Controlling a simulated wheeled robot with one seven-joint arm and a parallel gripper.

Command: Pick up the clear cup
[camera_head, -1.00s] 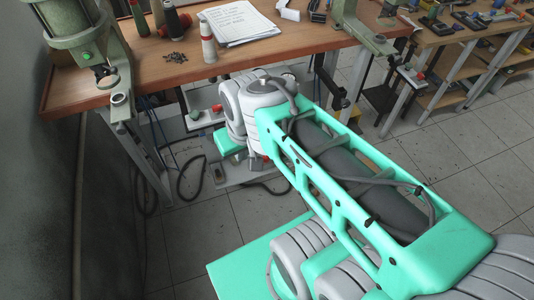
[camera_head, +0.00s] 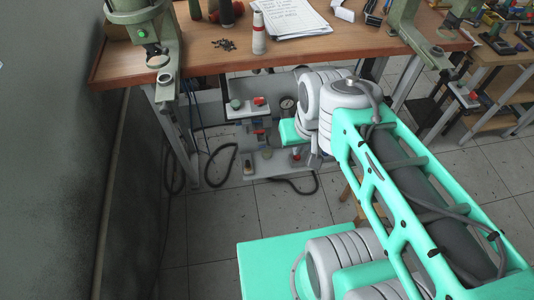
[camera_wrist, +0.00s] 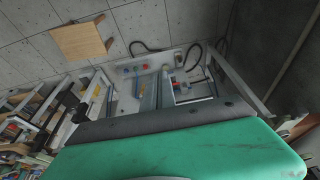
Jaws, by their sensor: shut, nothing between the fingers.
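I cannot make out a clear cup in either view. In the head view, my arm reaches from the lower right toward the front of the wooden workbench (camera_head: 205,62). Its wrist end is in front of the bench, below the top. My gripper's fingers cannot be made out; the wrist hides that part in the head view.
A press (camera_head: 150,25) stands at the bench's left end and another (camera_head: 415,30) at the right. A control panel (camera_head: 262,140) is under the bench. A wooden stool (camera_wrist: 82,40) stands on the tiled floor.

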